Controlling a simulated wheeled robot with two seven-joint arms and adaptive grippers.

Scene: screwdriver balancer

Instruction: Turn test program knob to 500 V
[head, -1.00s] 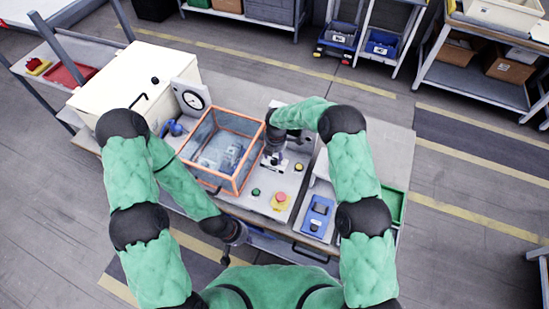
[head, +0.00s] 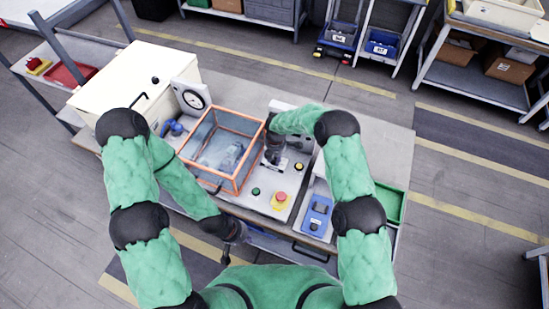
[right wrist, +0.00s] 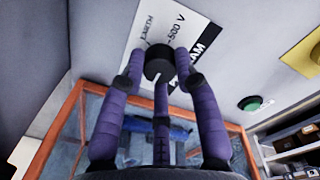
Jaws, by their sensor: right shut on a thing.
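The test program knob (right wrist: 159,63) is a black round knob on a white label in the right wrist view. The printed label (right wrist: 178,28) reads "EARTH" and "500 V" beside the knob, with part of a black title strip. A pale mark shows on the knob's lower left side; its exact setting is unclear. The purple fingers of my right gripper (right wrist: 158,78) are shut around the knob. In the head view my right gripper (head: 273,155) is at the grey panel, and the knob is hidden. My left gripper (head: 228,255) hangs by the bench's front edge, away from the knob; its fingers are unclear.
An orange-framed clear box (head: 238,188) stands just left of my right gripper. A green button (head: 256,191) and a red stop button on yellow (head: 281,199) are in front. A blue handheld device (head: 317,215) and a green tray (head: 391,203) lie to the right.

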